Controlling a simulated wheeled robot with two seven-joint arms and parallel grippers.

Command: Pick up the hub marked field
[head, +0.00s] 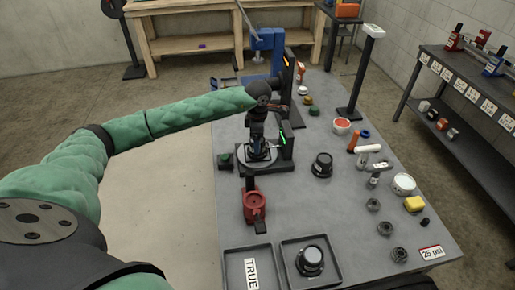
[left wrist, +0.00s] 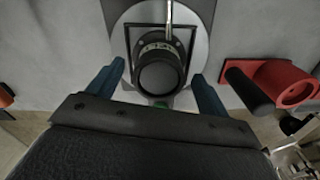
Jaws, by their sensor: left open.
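A dark round hub (left wrist: 160,78) stands on a pale round plate (left wrist: 122,42) in the left wrist view, with a small light label on its far side that I cannot read. My left gripper (left wrist: 158,80) is open, its two blue fingers on either side of the hub and apart from it. In the head view my left gripper (head: 257,148) is over the black stand (head: 278,168) with the round plate, and mostly hides the hub. Another black hub (head: 321,164) stands to the right. A third hub (head: 310,260) sits in the right front tray (head: 290,285). My right gripper is out of view.
A red vise-like tool (head: 254,204) stands just in front of the stand. A tray (head: 232,268) marked TRUE is at the front left. A shelf (head: 462,95) stands beyond.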

